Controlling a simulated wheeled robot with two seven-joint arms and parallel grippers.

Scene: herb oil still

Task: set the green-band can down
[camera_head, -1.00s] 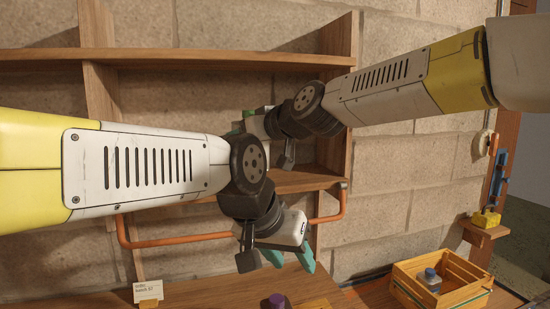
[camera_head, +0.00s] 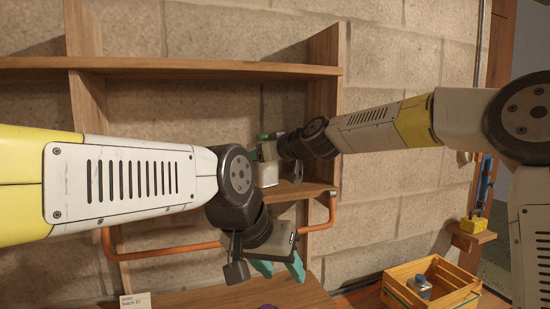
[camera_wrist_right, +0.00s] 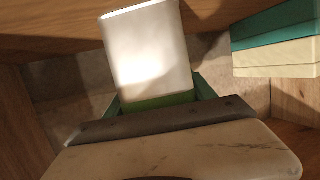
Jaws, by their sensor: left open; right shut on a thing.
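The green-band can shows in the right wrist view as a white body (camera_wrist_right: 150,52) with a green band beside my gripper. In the head view its white side (camera_head: 268,175) shows just over the lower shelf (camera_head: 300,190); I cannot tell whether it touches the board. My right gripper (camera_head: 263,152) is shut on the can, its teal fingers on either side of the green band in the wrist view. My left gripper (camera_head: 280,267) is open and empty, pointing down over the bench, in front of the shelf unit.
A teal and cream box (camera_wrist_right: 275,45) lies near the can in the wrist view. A copper pipe (camera_head: 170,250) runs below the shelf. A slatted crate (camera_head: 455,293) holding a bottle (camera_head: 420,286) stands at right. A label card (camera_head: 135,301) is at lower left.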

